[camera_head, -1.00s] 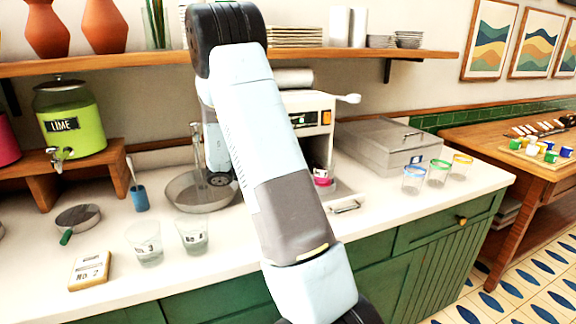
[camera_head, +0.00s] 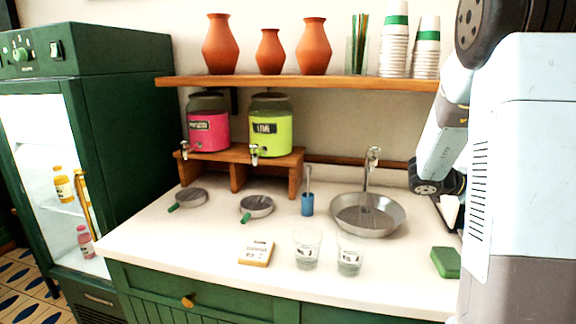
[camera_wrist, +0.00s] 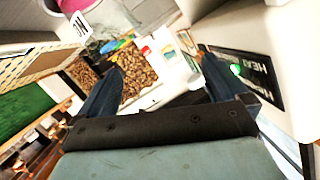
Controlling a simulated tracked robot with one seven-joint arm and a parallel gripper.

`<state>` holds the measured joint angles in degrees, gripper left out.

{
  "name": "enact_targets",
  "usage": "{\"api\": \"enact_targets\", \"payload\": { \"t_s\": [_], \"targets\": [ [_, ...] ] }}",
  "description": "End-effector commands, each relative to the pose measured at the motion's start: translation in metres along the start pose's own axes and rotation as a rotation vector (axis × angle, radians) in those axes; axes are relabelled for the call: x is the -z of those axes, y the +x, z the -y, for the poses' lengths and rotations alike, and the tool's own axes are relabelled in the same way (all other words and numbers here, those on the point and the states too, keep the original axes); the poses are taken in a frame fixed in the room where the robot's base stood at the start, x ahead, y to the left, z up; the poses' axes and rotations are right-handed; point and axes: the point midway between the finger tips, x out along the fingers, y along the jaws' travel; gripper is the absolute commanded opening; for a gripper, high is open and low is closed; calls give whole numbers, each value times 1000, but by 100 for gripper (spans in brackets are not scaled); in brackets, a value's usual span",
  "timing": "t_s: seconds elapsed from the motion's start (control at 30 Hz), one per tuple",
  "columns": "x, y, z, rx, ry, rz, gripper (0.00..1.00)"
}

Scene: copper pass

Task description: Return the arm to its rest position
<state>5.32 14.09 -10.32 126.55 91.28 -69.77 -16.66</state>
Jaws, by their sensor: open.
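My arm fills the right side of the head view, with pale links and black joints, folded at an elbow above the counter. My gripper (camera_wrist: 160,75) shows in the wrist view with its two dark blue fingers spread apart and nothing between them. In the head view the gripper end is mostly hidden behind my own near link. A dark panel (camera_wrist: 252,75) with a green light and the word HEAT is close by the right finger in the wrist view. A pink item (camera_wrist: 75,5) with a white label is partly cut off at the top left.
The white counter (camera_head: 180,240) holds a metal basin (camera_head: 368,215), two glasses (camera_head: 307,248) (camera_head: 350,256), a labelled block (camera_head: 257,252), a blue holder (camera_head: 307,205) and a green block (camera_head: 446,262). A shelf (camera_head: 300,82) runs above. A green fridge (camera_head: 100,60) stands left.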

Motion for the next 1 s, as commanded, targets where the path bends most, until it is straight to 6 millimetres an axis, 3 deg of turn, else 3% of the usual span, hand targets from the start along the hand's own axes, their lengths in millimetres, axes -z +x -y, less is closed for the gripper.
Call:
{"api": "enact_targets", "payload": {
  "t_s": [0.27,0.47,0.57,0.77,0.87,1.0],
  "targets": [
    [32,-15,22,237,132,235,100],
    [45,-47,35,416,153,406,100],
    [50,-75,42,529,132,505,100],
    [57,-162,42,811,-22,725,100],
    [59,-210,28,951,-154,821,100],
    [62,-267,-9,1113,-381,923,100]
  ]
}}
